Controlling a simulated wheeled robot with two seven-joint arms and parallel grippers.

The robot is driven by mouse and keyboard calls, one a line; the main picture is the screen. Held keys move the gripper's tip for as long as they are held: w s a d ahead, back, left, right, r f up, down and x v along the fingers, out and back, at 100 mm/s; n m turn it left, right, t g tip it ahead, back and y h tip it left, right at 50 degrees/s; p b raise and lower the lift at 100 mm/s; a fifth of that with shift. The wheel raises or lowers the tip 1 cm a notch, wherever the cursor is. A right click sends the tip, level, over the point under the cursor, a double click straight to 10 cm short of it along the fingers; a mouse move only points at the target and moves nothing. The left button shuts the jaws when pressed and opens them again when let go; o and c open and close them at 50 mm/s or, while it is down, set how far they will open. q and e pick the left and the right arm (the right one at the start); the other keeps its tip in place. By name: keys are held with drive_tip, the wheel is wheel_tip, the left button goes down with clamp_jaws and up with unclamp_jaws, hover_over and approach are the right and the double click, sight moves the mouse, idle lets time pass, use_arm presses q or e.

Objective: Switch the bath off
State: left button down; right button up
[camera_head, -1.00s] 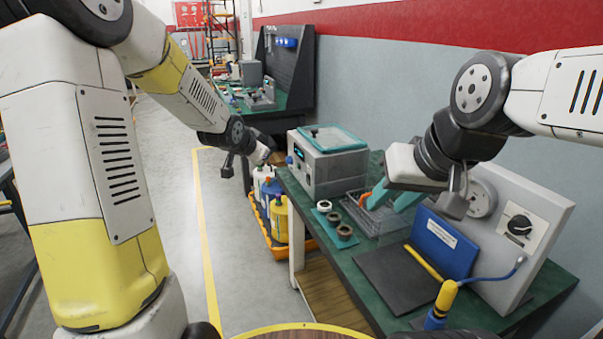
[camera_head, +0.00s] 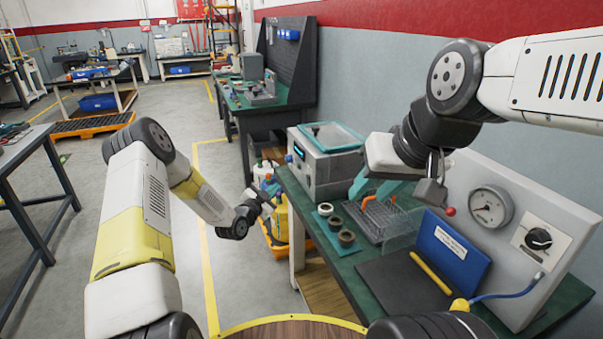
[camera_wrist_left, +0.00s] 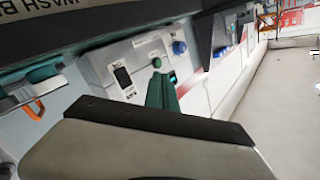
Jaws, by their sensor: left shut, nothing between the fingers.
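The bath (camera_head: 330,168) is a grey box with a teal-framed lid, on the green bench. Its control face shows in the left wrist view (camera_wrist_left: 105,70), with a black rocker switch (camera_wrist_left: 122,77), a green button (camera_wrist_left: 157,62), a blue knob (camera_wrist_left: 179,47) and a lit display (camera_wrist_left: 172,78). My left gripper (camera_head: 268,190) is low, left of the bath's front face; its teal fingers (camera_wrist_left: 160,92) are together and empty, appearing in front of that face. Contact cannot be told. My right gripper (camera_head: 374,190) has its teal fingers apart, above a wire rack.
The wire rack (camera_head: 385,228) with an orange handle (camera_head: 378,200) stands right of the bath. Rings (camera_head: 336,223) lie on a teal mat. A blue panel (camera_head: 448,250) and a gauge board (camera_head: 560,262) stand at right. Bottles (camera_head: 281,219) stand beside the bench.

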sight(308, 181)
idle(0.4)
use_arm(q)
drive_tip(key=shift+w+d+r, duration=0.15)
drive_tip(key=shift+w+d, duration=0.3)
drive_tip(key=shift+d, duration=0.95)
drive_tip(key=shift+w+d+r, duration=0.15)
drive_tip(key=shift+w+d, duration=0.35)
drive_tip(key=shift+d, duration=0.85)
drive_tip(key=shift+w+d+r, duration=0.15)
drive_tip(key=shift+w+d, duration=0.3)
drive_tip(key=shift+d, duration=0.95)
drive_tip(key=shift+d, duration=0.15)
drive_tip(key=shift+w+d+r, duration=0.1)
drive_tip(key=shift+d, duration=0.15)
drive_tip(key=shift+w+d, duration=0.1)
drive_tip(key=shift+d, duration=0.15)
drive_tip(key=shift+s+a, duration=0.25)
drive_tip(key=shift+a, duration=0.4)
drive_tip(key=shift+a, duration=0.1)
